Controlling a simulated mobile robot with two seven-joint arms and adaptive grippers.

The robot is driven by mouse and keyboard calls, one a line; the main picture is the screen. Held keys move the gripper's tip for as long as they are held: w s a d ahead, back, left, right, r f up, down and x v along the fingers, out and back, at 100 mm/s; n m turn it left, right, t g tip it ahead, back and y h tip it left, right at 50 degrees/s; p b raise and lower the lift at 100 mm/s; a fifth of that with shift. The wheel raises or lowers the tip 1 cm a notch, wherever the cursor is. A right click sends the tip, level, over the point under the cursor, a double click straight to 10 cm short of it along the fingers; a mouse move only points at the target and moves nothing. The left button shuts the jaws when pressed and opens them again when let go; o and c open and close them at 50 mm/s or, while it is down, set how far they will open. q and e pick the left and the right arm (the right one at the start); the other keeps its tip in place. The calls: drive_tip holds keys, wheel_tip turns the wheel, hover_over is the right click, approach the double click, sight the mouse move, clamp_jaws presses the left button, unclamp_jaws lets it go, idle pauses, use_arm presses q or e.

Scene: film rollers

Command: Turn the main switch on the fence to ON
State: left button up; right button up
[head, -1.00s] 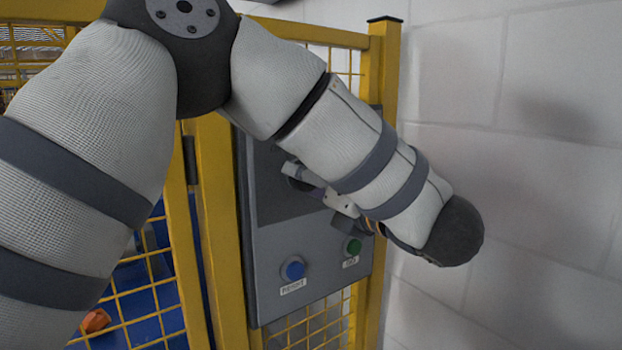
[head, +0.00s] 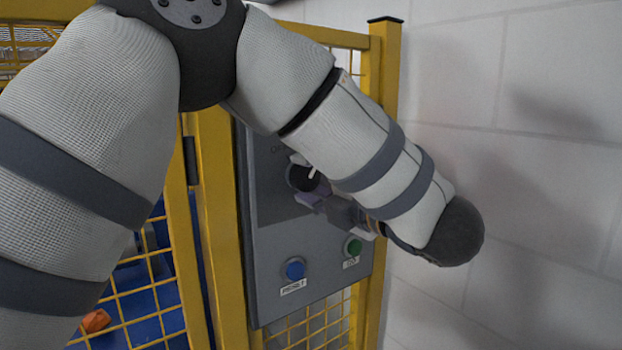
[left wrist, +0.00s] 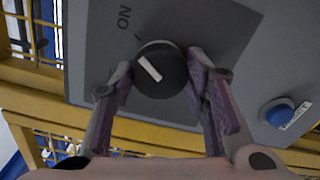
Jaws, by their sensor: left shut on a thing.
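The main switch is a round black knob (left wrist: 152,64) with a white pointer line, on a grey panel (left wrist: 190,25). In the left wrist view the pointer slants to the upper left, roughly toward a short tick under the ON label (left wrist: 125,17); I cannot tell if they line up exactly. My left gripper (left wrist: 160,80) is shut on the knob, one finger on each side. In the head view the knob (head: 301,178) is partly hidden by my left gripper (head: 308,196) and forearm. My right gripper is not in view.
A blue button (head: 295,269) and a green button (head: 353,247) sit low on the panel, close below my left wrist. Yellow fence posts (head: 222,230) and mesh surround the panel. A pale block wall (head: 520,200) is to the right. An orange object (head: 96,321) lies behind the mesh.

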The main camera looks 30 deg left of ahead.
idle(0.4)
use_arm(q)
drive_tip(key=o, duration=1.1)
drive_tip(key=shift+o, duration=0.2)
drive_tip(key=v, duration=1.2)
